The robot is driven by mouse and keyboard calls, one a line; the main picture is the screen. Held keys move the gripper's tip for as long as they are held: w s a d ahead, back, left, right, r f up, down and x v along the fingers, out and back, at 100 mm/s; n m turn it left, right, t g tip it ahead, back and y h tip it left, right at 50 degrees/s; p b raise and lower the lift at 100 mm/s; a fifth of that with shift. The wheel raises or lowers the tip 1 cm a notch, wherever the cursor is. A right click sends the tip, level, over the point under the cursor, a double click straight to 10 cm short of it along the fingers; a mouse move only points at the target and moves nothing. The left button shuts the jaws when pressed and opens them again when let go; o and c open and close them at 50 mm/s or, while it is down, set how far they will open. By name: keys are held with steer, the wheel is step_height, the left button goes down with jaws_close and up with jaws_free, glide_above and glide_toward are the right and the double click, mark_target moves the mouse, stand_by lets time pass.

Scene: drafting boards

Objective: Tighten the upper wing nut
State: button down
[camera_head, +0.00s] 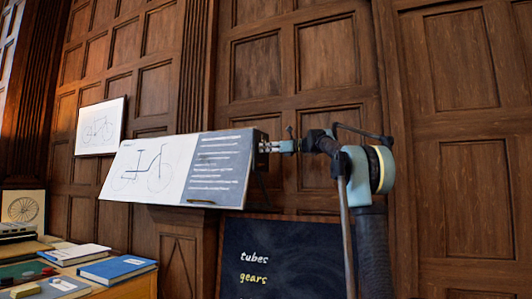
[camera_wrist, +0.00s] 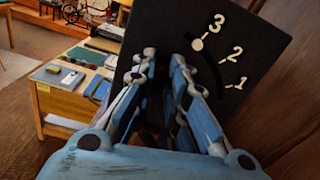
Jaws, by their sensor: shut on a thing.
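The drafting board (camera_head: 192,168) stands tilted in the head view, with a bicycle drawing on its left part and a dark written sheet on its right. My gripper (camera_head: 268,147) reaches in from the right and meets the board's right side. In the wrist view, my gripper's blue and grey fingers (camera_wrist: 164,60) point at a black side plate (camera_wrist: 262,50) with a curved slot, a pale round dot and the numerals 3, 2 and 1. The dot is beside the 3. The fingers are shut on the upper wing nut, which they hide; its angle cannot be told.
A chalkboard (camera_head: 290,255) with words stands below the board. A wooden table with books (camera_head: 118,268) is at the lower left; the table (camera_wrist: 60,105) also shows in the wrist view. A panelled wooden wall (camera_head: 450,150) is behind. A framed bicycle picture (camera_head: 100,127) hangs left.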

steer(key=shift+f+m, duration=0.15)
steer(key=shift+m, duration=0.75)
steer(key=c, duration=0.8)
jaws_free()
steer(key=shift+w, duration=0.15)
steer(key=shift+c, duration=0.2)
steer(key=v, duration=1.2)
